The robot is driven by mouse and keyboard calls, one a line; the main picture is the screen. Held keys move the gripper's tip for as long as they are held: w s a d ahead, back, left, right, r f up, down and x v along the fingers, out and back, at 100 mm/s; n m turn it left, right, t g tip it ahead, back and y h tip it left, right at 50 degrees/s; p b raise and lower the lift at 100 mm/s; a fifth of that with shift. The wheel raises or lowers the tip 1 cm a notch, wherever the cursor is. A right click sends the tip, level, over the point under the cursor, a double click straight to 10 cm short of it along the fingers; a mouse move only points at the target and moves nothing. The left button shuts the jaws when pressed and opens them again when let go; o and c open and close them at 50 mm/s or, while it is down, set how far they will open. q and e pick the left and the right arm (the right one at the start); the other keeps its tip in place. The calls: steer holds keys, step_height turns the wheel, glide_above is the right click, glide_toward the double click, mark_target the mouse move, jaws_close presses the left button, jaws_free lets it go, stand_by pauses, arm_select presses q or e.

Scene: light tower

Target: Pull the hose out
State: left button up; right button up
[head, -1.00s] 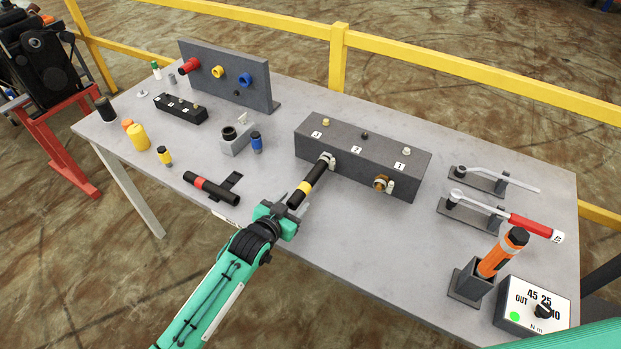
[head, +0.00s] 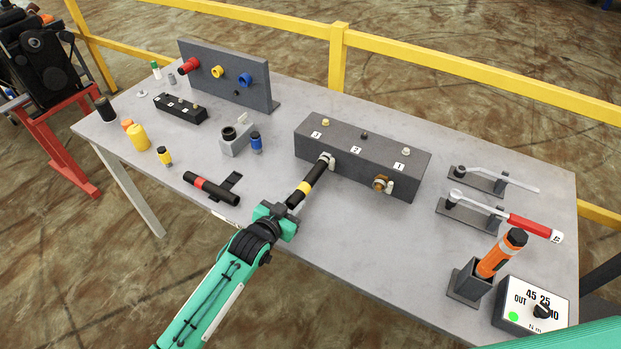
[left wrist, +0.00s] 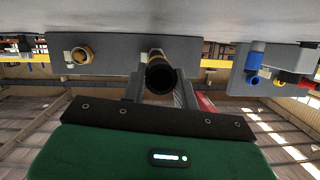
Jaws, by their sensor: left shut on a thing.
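The black hose with a yellow band (head: 307,186) runs from a port on the front of the dark valve block (head: 362,157). Its far end meets a light fitting (head: 327,160) at that port, and I cannot tell how deep it sits. My left gripper (head: 288,207) is shut on the hose near its close end. In the left wrist view the hose's open round end (left wrist: 160,76) faces the camera, with the block (left wrist: 113,52) behind it. A brass port (head: 382,184) on the block's right is empty. My right gripper is not in view.
A second black hose with a red band (head: 210,188) lies on the table (head: 340,248) to the left.

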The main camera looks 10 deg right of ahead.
arm_select(q)
steer(key=shift+s, duration=0.1)
steer(key=shift+s+a+p, duration=0.3)
steer(key=shift+s+a, duration=0.1)
steer(key=shift+s+a+p, duration=0.6)
steer(key=shift+s, duration=0.2)
steer(key=shift+s+a+p, duration=0.55)
steer(key=shift+s, duration=0.25)
steer(key=shift+s+a, duration=0.35)
steer(key=shift+s, duration=0.1)
